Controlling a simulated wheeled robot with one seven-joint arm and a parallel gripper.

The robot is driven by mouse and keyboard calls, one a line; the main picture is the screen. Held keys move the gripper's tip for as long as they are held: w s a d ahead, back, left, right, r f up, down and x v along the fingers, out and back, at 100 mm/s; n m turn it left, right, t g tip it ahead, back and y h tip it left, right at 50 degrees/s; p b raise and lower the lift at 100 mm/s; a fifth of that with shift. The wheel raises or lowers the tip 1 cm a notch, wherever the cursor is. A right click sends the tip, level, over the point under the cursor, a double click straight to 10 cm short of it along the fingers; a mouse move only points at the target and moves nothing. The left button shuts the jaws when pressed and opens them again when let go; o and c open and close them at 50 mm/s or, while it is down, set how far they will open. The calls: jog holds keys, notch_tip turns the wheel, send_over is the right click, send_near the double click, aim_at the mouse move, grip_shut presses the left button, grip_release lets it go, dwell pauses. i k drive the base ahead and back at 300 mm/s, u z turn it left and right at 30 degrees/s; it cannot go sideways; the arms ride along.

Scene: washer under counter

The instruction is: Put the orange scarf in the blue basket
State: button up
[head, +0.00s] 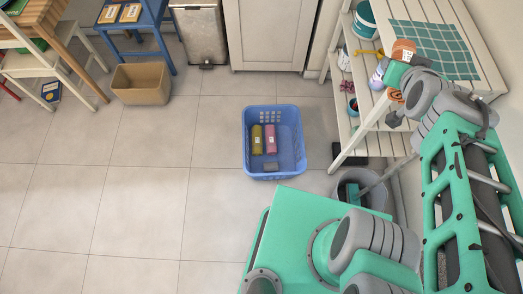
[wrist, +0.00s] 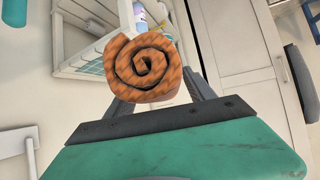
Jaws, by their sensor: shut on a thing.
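My gripper (wrist: 155,96) is shut on the orange scarf (wrist: 146,66), a rolled bundle whose spiral end faces the wrist camera. The fingertips are partly hidden behind the roll. In the head view the scarf (head: 403,50) appears at the upper right, beside the slatted shelf unit, with my gripper (head: 398,67) at it. The blue basket (head: 247,150) stands on the floor near the middle of the head view, well to the left of and below my gripper. It holds a yellow-green roll, a pink roll and a small grey item.
The white slatted shelf unit (head: 351,138) carries a teal checked cloth (head: 434,48), a teal bucket (head: 364,22) and small items. A grey bucket (head: 347,192) stands on the floor near the basket. A brown basket (head: 140,84) and blue chair (head: 146,43) stand left. Floor left of the blue basket is clear.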

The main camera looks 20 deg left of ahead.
aim_at(284, 153)
jog(key=u, duration=0.45)
jog(key=k, duration=1.1)
jog(key=u, duration=1.05)
jog(key=i, duration=0.65)
jog(key=u, duration=0.55)
jog(key=i, duration=1.5)
jog(key=z, duration=0.6)
